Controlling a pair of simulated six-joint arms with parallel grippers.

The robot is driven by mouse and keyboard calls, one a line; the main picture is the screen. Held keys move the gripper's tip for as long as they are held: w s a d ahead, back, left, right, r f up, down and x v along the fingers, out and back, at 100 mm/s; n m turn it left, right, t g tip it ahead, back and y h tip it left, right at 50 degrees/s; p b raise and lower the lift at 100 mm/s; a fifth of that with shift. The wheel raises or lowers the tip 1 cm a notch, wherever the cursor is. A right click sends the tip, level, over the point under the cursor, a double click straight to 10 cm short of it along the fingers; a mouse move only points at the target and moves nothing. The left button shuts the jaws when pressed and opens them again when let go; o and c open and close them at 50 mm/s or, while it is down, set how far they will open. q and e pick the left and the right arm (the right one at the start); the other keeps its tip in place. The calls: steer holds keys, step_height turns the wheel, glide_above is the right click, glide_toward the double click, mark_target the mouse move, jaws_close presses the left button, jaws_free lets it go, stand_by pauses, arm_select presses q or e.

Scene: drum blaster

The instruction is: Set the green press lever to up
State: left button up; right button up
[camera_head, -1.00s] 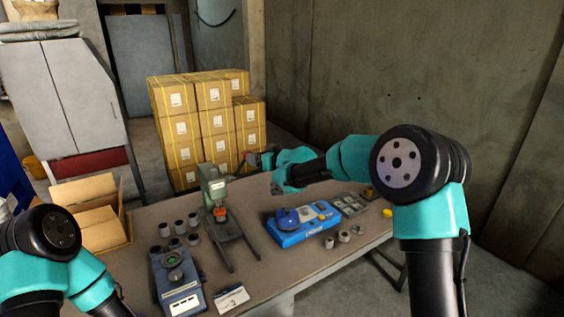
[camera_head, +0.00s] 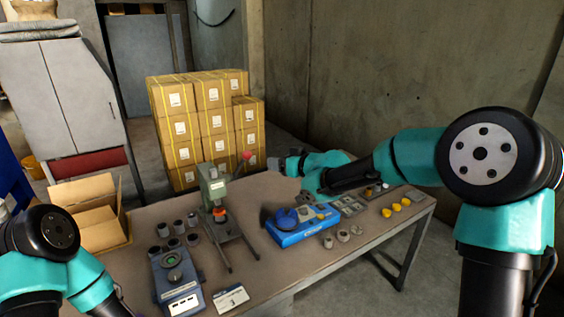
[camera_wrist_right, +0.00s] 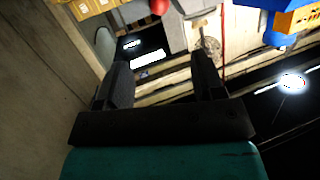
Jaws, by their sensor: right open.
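The green press (camera_head: 214,188) stands on the table in the head view. Its lever rises up and to the right from the press head and ends in a red knob (camera_head: 246,155). My right gripper (camera_head: 275,164) is just right of the knob, apart from it. In the right wrist view the gripper (camera_wrist_right: 163,76) is open with nothing between its fingers, and the red knob (camera_wrist_right: 158,6) shows at the top edge, beyond the fingertips. My left arm shows at the lower left of the head view; its gripper is out of view.
A blue device (camera_head: 300,232) sits right of the press, with small grey parts in front and yellow pieces (camera_head: 397,207) farther right. A blue-grey fixture (camera_head: 178,284) and dark cups stand left. Stacked cartons (camera_head: 205,130) are behind the table. An open box (camera_head: 95,215) is at left.

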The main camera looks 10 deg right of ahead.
steer(key=shift+c, duration=1.2)
steer(key=shift+w+a+f+n+y, duration=0.25)
steer(key=shift+f+n, duration=0.25)
steer(key=shift+n, duration=0.3)
steer(key=c, duration=0.3)
steer(key=f+n, duration=0.1)
steer(key=n, duration=0.1)
steer(key=a+f+n+t+y, duration=0.1)
steer(key=n, duration=0.1)
steer(key=w+a+f+n+y, duration=0.1)
steer(key=n, duration=0.1)
steer(key=shift+f+n+t, duration=0.3)
steer(key=shift+f+n, duration=0.1)
jaws_close()
step_height(320, 180, down, 8)
steer(key=s+d+n+t+y, duration=0.1)
steer(key=n+t, duration=0.4)
steer(key=n, duration=0.6)
steer(key=shift+d+r+n+t, duration=0.2)
steer(key=shift+n+t, duration=0.2)
steer(key=shift+s, duration=0.1)
